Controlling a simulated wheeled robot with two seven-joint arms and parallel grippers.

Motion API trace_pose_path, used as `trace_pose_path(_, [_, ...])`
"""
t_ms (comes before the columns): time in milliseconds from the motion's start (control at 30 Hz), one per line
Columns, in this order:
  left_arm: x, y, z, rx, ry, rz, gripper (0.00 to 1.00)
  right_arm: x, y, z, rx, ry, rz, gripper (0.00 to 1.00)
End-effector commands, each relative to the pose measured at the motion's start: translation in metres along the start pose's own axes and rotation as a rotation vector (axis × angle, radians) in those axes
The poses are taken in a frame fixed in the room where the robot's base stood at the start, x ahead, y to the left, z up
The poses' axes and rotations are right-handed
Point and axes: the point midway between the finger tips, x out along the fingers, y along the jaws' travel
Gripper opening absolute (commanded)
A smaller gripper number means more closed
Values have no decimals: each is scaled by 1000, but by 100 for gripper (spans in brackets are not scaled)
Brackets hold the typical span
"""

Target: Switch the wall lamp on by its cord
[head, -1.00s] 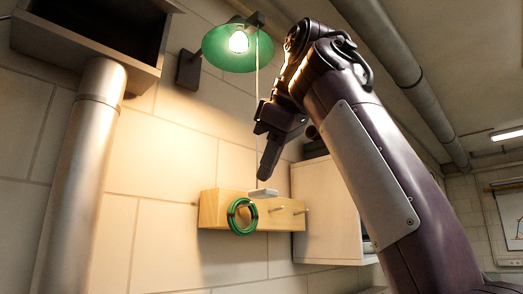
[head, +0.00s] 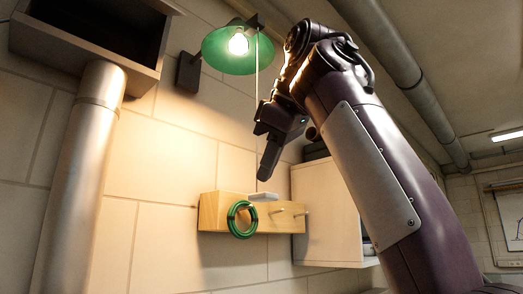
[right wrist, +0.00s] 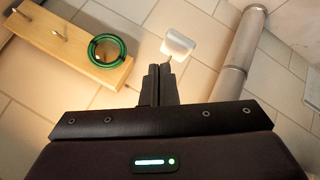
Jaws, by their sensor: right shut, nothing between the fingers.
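The wall lamp (head: 230,48) has a green shade, and its bulb glows bright. Its thin pale cord (head: 257,85) hangs down past my right gripper to a white pull handle (head: 263,196). My right gripper (head: 263,178) points down just above the handle, with its fingers shut and empty. In the right wrist view, the shut fingertips (right wrist: 160,70) are close beside the white handle (right wrist: 178,45), which lies outside them. I cannot tell whether they touch. My left gripper is not in view.
A wooden peg rail (head: 211,211) on the tiled wall carries a green ring coil (head: 231,222) behind the handle. A pale cabinet (head: 325,215) is to the right. A thick metal pipe (head: 85,180) runs under a box at the left.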

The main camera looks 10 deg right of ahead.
Motion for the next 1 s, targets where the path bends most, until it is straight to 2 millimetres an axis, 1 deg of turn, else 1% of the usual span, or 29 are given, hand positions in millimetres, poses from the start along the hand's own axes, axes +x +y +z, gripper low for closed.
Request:
trace_pose_path(167, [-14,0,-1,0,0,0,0,-10,7,-7,0,1,0,0])
trace_pose_path(600, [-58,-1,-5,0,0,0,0,-41,30,-30,0,1,0,0])
trace_pose_path(700, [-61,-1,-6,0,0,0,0,-43,31,-32,-1,1,0,0])
trace_pose_path(1000, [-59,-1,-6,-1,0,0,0,-41,30,-30,-1,0,0,0])
